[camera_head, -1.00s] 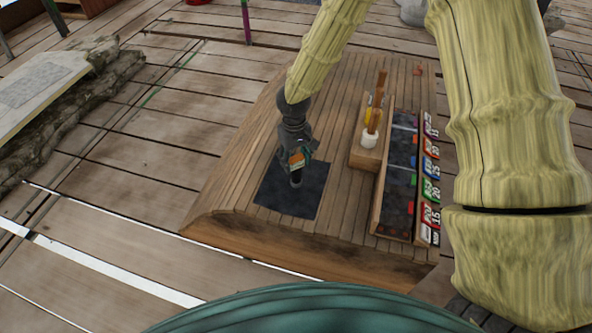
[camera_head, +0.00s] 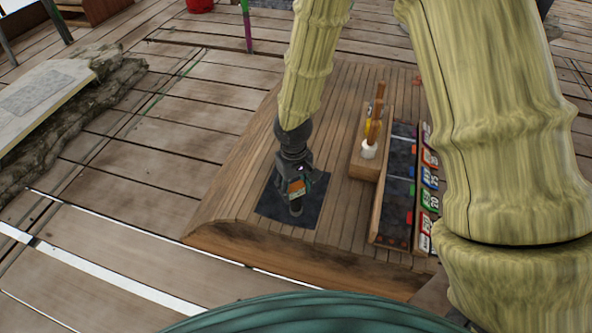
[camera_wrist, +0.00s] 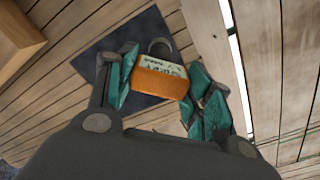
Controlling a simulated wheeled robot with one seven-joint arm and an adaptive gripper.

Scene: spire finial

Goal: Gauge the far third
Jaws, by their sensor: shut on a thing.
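My gripper (camera_head: 297,188) is shut on a small orange block with a written label (camera_head: 299,187), over the dark mat (camera_head: 317,198). In the wrist view the block (camera_wrist: 160,80) sits between the teal fingers (camera_wrist: 160,92), its pale labelled face showing. A dark rounded part shows just beyond it, and in the head view a dark stub shows below the block. I cannot tell whether that stub touches the mat. A long dark tray (camera_head: 398,165) with coloured squares and numbered tags lies to the right. Its far end (camera_head: 404,130) is in view.
A wooden holder (camera_head: 364,168) with a white cup and upright handles stands between mat and tray. The wooden bench top (camera_head: 245,190) is bare left of the mat. A mossy log bench (camera_head: 75,110) lies far left. My arm hides the area right of the tray.

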